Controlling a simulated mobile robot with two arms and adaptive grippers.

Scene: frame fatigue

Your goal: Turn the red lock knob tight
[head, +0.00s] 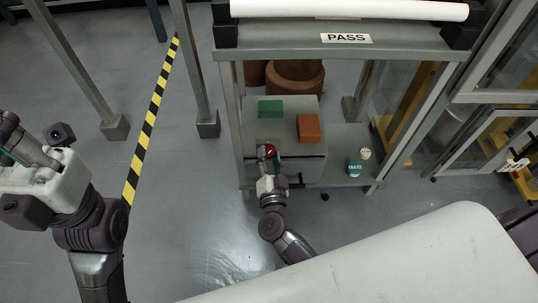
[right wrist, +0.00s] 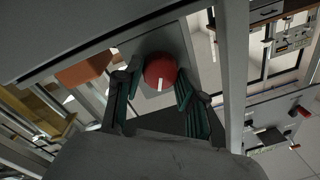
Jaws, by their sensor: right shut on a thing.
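The red lock knob (head: 270,149) is on the front of a grey box-like unit (head: 312,160) under the bench frame. In the right wrist view the knob (right wrist: 160,70) is round with a short white mark on its face. My right gripper (head: 268,155) is at the knob, its fingers on either side of it. The right wrist view also shows this gripper (right wrist: 159,82), shut on the knob. My left gripper (head: 12,150) is at the left edge of the head view, far from the knob. Its fingertips are partly cut off.
A green block (head: 270,109) and an orange block (head: 309,128) sit on the unit. A "PASS" sign (head: 346,38) marks the top beam. Metal posts (head: 196,70) stand left; the floor (head: 180,240) between is clear.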

